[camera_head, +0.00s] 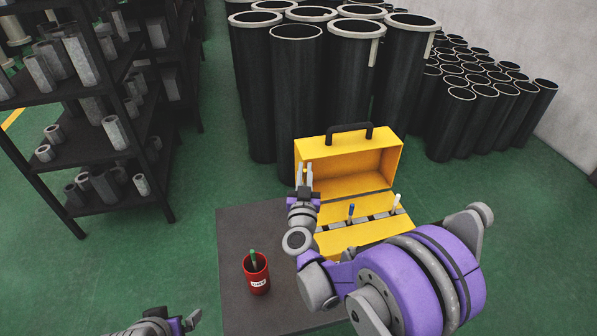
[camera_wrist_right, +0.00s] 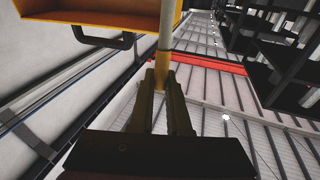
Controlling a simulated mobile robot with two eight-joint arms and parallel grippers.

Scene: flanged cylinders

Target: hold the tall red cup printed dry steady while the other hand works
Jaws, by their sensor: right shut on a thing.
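A tall red cup (camera_head: 256,277) with a white printed label, too small to read surely, stands upright on the dark table (camera_head: 236,230). A green marker (camera_head: 254,260) stands in it. My right gripper (camera_head: 304,172) is up at the left side of the yellow toolbox, away from the cup. It is shut on a slim pale marker with a yellow part, and this marker (camera_wrist_right: 166,35) rises from between the fingers in the right wrist view. My left gripper (camera_head: 192,319) is at the bottom edge, left of the table and apart from the cup. Its jaw opening is unclear.
An open yellow toolbox (camera_head: 365,162) sits at the table's back right, with a blue marker (camera_head: 351,211) and a white marker (camera_head: 397,201) standing in a grey rack. Tall black cylinders (camera_head: 270,100) stand behind. A dark shelf (camera_head: 85,150) is at left. The table left of the cup is clear.

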